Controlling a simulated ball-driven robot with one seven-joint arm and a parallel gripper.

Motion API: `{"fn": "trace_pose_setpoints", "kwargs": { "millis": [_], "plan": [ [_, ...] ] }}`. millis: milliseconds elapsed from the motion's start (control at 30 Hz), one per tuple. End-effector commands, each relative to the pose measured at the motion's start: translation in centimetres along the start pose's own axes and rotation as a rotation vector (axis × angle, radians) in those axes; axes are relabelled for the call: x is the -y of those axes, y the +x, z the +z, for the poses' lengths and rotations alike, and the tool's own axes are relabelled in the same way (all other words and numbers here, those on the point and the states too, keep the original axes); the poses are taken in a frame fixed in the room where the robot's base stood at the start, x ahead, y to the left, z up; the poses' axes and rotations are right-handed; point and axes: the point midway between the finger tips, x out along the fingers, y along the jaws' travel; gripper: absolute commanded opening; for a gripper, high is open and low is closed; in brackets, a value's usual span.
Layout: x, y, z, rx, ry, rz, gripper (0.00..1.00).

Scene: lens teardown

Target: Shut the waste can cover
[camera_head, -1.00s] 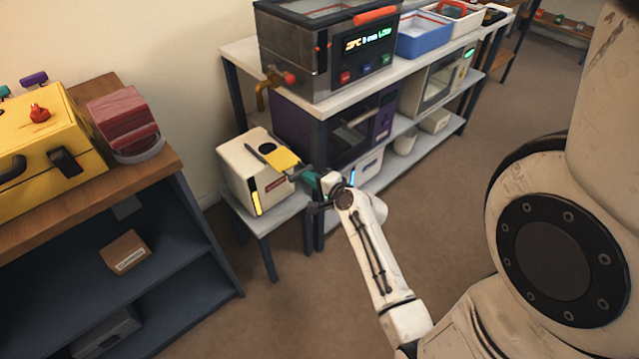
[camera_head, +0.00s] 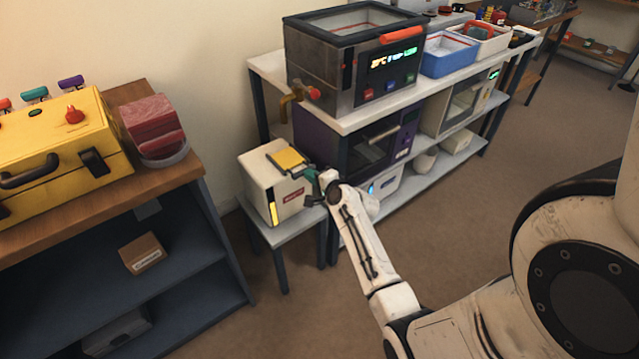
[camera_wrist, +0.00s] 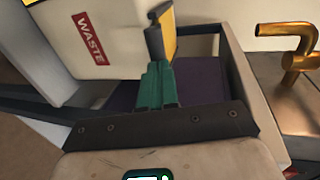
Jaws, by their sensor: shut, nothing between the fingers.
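The waste can (camera_head: 262,182) is a white box on a small grey table. Its red WASTE label shows in the wrist view (camera_wrist: 88,38). In the wrist view the cover (camera_wrist: 167,38) shows nearly edge-on, with a dark end. I cannot tell whether the cover is fully seated. My gripper (camera_head: 309,174), with teal fingers, is at the can's right side, beside the cover. In the wrist view its fingers (camera_wrist: 158,72) are together and empty, close to the cover; contact is unclear.
A brass tap (camera_head: 291,100) on a grey metal tank (camera_head: 340,75) is behind and above the can. A purple oven (camera_head: 375,150) stands on the shelf to the right. A wooden-topped cabinet (camera_head: 190,178) is at left. Floor in front is open.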

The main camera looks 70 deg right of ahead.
Motion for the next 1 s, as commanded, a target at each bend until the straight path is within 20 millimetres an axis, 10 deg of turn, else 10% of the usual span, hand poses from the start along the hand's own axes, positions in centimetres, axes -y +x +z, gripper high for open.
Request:
{"fn": "trace_pose_setpoints", "kwargs": {
  "millis": [500, 1000],
  "plan": [
    [0.5, 0.1, 0.4, 0.008, 0.001, -0.008, 0.00],
    [0.1, -8.9, 0.2, 0.001, 0.000, -0.001, 0.00]
  ]
}}
